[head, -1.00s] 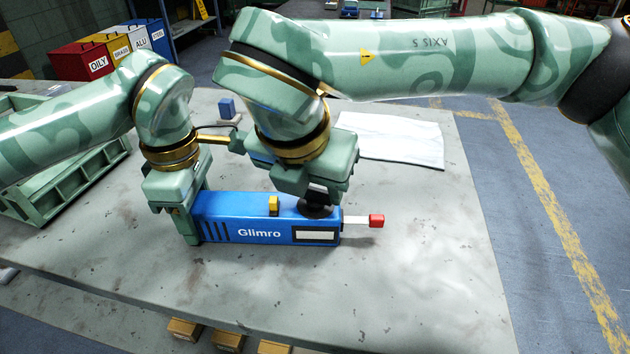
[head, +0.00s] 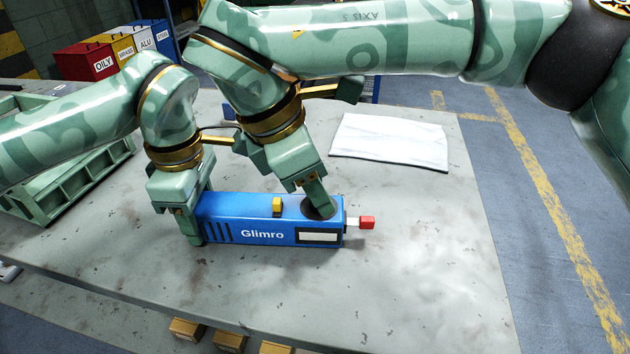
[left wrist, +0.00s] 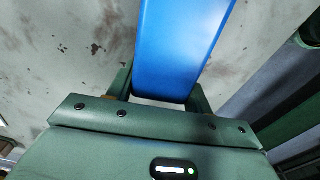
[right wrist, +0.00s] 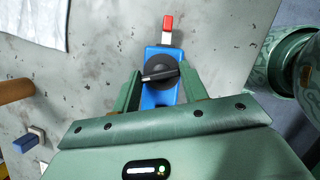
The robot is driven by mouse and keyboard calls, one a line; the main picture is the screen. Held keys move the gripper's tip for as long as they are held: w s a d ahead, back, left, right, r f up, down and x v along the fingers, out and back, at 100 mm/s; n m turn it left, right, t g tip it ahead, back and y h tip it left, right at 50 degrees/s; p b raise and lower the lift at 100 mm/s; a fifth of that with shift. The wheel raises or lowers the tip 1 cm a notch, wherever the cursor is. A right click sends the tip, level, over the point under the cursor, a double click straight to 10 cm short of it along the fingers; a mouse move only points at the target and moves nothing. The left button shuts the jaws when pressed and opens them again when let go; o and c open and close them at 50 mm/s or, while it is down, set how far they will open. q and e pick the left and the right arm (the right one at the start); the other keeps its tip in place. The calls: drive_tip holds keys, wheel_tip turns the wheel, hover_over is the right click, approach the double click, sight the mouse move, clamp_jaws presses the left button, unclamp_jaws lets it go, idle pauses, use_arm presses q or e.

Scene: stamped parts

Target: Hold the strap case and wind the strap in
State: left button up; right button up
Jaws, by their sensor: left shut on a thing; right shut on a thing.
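The blue strap case (head: 270,232), marked Glimro, lies on the bench with a yellow tab (head: 277,204) on top. My left gripper (head: 190,225) is shut on its left end; the left wrist view shows the blue body (left wrist: 180,45) between the fingers. A dark round knob (right wrist: 158,70) with a bar sits on top at the right end. My right gripper (head: 318,200) is shut on this knob from above. A short length of pale strap with a red end (head: 367,222) sticks out of the case's right end; the red end also shows in the right wrist view (right wrist: 168,23).
A white cloth (head: 390,140) lies behind on the grey bench (head: 420,260). A green crate (head: 70,185) stands at the left, and a small blue block (right wrist: 25,140) lies on the bench. The front right of the bench is clear.

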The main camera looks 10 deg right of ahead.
drive_tip(key=shift+m+g, duration=0.3)
drive_tip(key=shift+m, duration=0.5)
drive_tip(key=o, duration=0.7)
drive_tip(key=shift+r, duration=0.1)
drive_tip(key=v, duration=1.1)
drive_tip(key=shift+w+a+r, duration=0.15)
drive_tip(key=shift+r, duration=0.25)
